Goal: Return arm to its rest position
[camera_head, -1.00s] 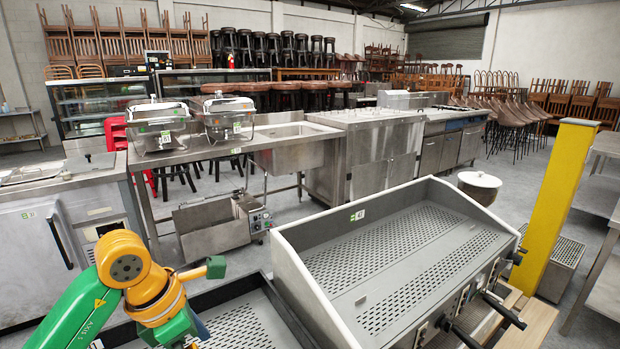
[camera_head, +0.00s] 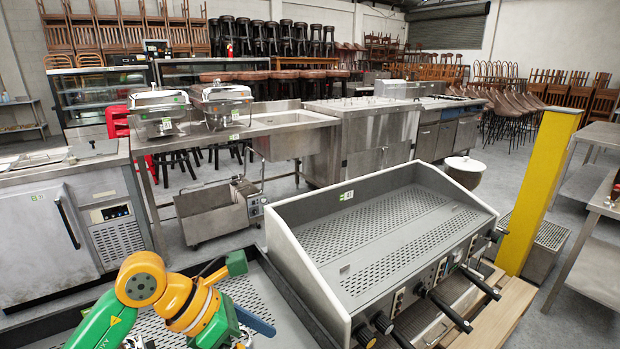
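My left arm (camera_head: 143,283), green and orange, comes in from the lower left and bends at an orange joint. Its outer end reaches over the grey perforated tray in front of me. At that end are a green block (camera_head: 236,262), a green part at the bottom edge and a blue piece (camera_head: 254,319). I cannot make out two gripper fingers, and no held object shows. My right arm and gripper are not in view.
A coffee machine (camera_head: 300,248) with a perforated top and black handles stands close on the right. The perforated tray (camera_head: 240,292) lies under my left arm. A yellow post (camera_head: 540,190) stands at right. A steel fridge counter (camera_head: 40,240) is at left. Grey floor lies between.

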